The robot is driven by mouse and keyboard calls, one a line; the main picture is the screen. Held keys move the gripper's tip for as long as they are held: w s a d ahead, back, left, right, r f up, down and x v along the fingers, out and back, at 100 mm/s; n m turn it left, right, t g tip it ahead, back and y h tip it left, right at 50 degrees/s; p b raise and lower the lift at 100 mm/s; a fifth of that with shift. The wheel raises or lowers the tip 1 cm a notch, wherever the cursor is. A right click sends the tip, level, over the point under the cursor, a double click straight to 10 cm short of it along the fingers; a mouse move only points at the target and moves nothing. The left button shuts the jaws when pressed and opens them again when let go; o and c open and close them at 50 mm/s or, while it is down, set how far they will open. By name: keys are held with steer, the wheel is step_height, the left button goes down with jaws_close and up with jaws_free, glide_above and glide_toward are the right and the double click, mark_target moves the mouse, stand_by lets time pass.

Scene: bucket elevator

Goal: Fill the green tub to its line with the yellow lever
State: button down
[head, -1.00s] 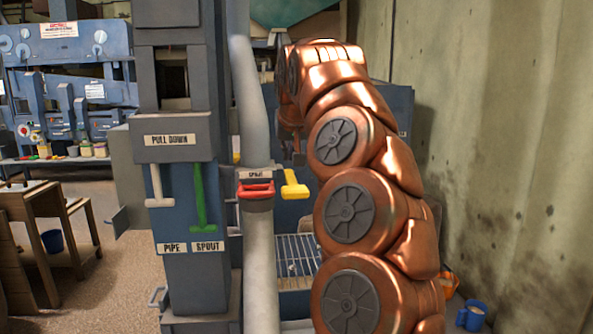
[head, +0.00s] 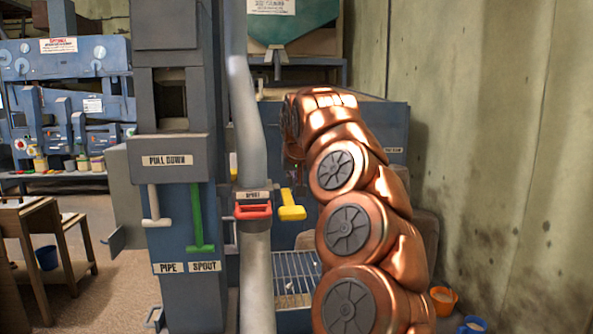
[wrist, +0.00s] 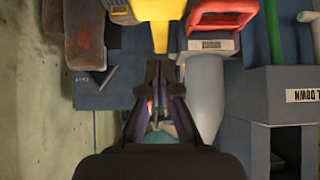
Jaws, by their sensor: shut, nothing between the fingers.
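The yellow lever (head: 291,206) sticks out just right of the grey pipe, beside the red handle (head: 254,211) under a SPOUT label. In the wrist view the yellow lever (wrist: 158,25) is at the top centre, with the red handle (wrist: 222,18) to its right. My gripper (wrist: 165,72) is shut and empty, its fingertips just below the yellow lever in that picture. I cannot tell whether they touch it. In the head view my own arm hides the gripper. I cannot make out the green tub in either view.
A post left of the pipe bears a white handle (head: 154,206) and a green handle (head: 198,222), with PULL DOWN, PIPE and SPOUT labels. A wire grate (head: 295,272) lies low behind the pipe. An orange bucket (head: 442,299) and blue bucket (head: 474,324) stand by the right wall.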

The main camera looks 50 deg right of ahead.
steer(key=p, duration=0.1)
glide_above(292, 207)
steer(key=s+a, duration=0.1)
steer(key=s, duration=0.1)
steer(key=f, duration=0.4)
steer(key=shift+w+a, duration=0.2)
steer(key=shift+s+a+f, duration=0.1)
steer(key=shift+f, duration=0.2)
steer(key=shift+f+p, duration=0.35)
steer(key=shift+f, duration=0.95)
steer(key=shift+f, duration=0.1)
